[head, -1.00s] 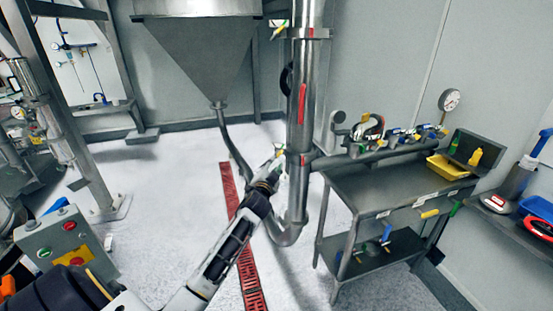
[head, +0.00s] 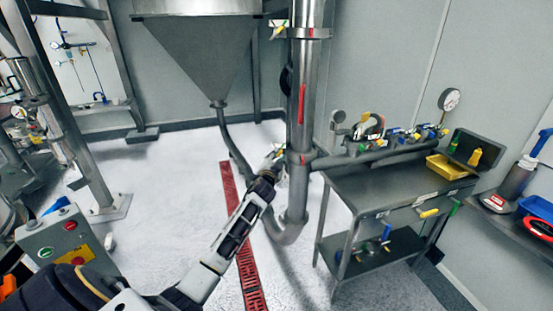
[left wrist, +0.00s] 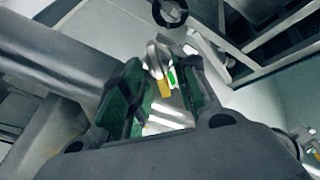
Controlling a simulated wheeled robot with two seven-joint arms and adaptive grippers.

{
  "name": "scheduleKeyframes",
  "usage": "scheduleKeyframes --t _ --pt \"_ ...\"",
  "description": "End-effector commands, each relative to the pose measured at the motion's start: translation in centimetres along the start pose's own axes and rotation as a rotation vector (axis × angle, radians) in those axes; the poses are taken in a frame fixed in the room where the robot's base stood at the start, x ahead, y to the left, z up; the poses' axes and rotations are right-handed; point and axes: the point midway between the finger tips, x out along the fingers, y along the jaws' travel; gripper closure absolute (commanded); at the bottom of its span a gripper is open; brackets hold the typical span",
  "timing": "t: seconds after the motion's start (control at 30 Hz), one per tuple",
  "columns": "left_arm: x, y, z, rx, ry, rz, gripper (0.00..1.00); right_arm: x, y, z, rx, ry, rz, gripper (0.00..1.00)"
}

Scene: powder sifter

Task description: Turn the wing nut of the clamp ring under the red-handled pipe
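The vertical steel pipe (head: 299,125) with a red handle (head: 302,103) stands in the middle of the head view. A clamp ring (head: 299,158) goes around it below the handle. My left gripper (head: 276,160) is at the pipe's left side, at about the ring's height. In the left wrist view my left gripper (left wrist: 163,95) is open, with green pads on both fingers. A small metal piece with a yellow part (left wrist: 164,86) shows between the fingers; it looks like the wing nut, but I cannot tell if a finger touches it. My right gripper is out of view.
A grey workbench (head: 350,185) with valves and a yellow tray (head: 446,167) stands right of the pipe. A steel hopper (head: 205,50) with a hose is behind left. A red floor grate (head: 250,280) runs below my arm. A control box (head: 60,243) is at lower left.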

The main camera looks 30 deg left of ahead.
Motion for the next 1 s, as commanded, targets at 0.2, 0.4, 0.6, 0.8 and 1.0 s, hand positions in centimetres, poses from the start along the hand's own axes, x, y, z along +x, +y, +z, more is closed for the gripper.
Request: scheduleKeyframes --t 0.2,0.4,0.6,0.8,1.0 --pt "0.02 -0.01 -0.02 0.000 0.001 0.000 0.71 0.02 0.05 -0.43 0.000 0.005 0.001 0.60" --pt "0.01 -0.01 -0.02 0.000 0.001 0.000 0.92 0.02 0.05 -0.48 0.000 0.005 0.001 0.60" --pt "0.00 0.00 -0.02 0.000 0.001 0.000 1.00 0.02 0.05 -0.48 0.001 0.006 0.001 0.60" --pt "-0.01 0.02 -0.02 -0.010 0.000 0.000 1.00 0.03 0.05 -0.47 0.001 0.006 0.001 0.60" --pt "-0.02 0.06 -0.04 -0.060 0.001 0.001 1.00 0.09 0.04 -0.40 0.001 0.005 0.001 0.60"
